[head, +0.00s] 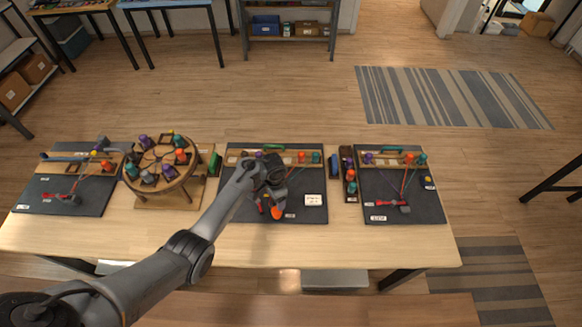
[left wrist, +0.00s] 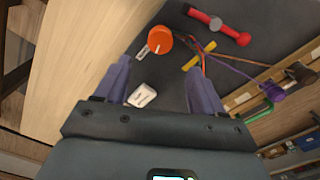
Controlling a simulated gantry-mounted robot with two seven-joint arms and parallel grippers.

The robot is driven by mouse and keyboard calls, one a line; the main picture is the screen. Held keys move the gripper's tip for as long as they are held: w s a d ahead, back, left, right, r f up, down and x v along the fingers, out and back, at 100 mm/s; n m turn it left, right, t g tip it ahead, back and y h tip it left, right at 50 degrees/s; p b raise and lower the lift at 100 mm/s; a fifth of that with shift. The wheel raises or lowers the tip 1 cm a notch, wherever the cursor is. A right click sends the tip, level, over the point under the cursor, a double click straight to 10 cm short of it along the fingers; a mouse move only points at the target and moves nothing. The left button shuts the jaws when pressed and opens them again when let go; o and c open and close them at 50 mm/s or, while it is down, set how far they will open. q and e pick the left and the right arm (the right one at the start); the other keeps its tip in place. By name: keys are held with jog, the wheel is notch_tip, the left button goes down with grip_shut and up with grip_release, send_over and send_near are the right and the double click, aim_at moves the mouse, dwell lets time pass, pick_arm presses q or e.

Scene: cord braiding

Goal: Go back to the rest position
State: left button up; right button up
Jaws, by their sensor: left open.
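My left gripper (head: 268,192) is over the middle dark mat (head: 312,181) in the head view. In the left wrist view its two fingers (left wrist: 160,82) are apart, with nothing between them. An orange bobbin (head: 277,213) lies on the mat, just beyond the fingertips; it also shows in the left wrist view (left wrist: 159,39). A red and grey piece (left wrist: 217,26) lies near it with cords running by. The arm hides part of the middle mat. My right gripper is in neither view.
A round wooden braiding stand (head: 137,172) with several coloured bobbins stands left of the arm. More dark mats lie at the left (head: 38,192) and right (head: 428,206). A narrow bobbin rack (head: 347,172) stands between the middle and right mats. The table's front strip (head: 350,251) is bare.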

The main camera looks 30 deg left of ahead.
pick_arm(q)
jog(key=s+f+g+p, duration=0.1)
jog(key=s+f, duration=0.1)
jog(key=s, duration=0.3)
jog(key=s+d+f, duration=0.1)
jog(key=s+f, duration=0.2)
jog(key=s, duration=0.2)
jog(key=s+f+g+p, duration=0.1)
jog(key=s+f, duration=0.2)
jog(key=s, duration=0.2)
jog(key=shift+d+f+g+p, duration=0.15)
jog(key=shift+d+g+p, duration=0.05)
jog(key=shift+g+p, duration=0.1)
jog(key=s+d+r+y+p, duration=0.1)
jog(key=s+d+r+p, duration=0.15)
jog(key=s, duration=0.95)
jog(key=s+d+r+t+p, duration=0.1)
jog(key=s+d+r, duration=0.15)
jog(key=r, duration=0.25)
jog(key=s+d+r+t+p, duration=0.1)
jog(key=d+r, duration=0.2)
jog(key=r, duration=0.2)
jog(key=w+d+r+n+t, duration=0.1)
jog(key=r+t, duration=0.1)
jog(key=r, duration=0.7)
jog(key=w+d+r+n+t+h, duration=0.1)
jog(key=w+r+n+t, duration=0.1)
jog(key=r, duration=0.7)
jog(key=shift+w+d, duration=0.2)
jog(key=shift+d, duration=0.1)
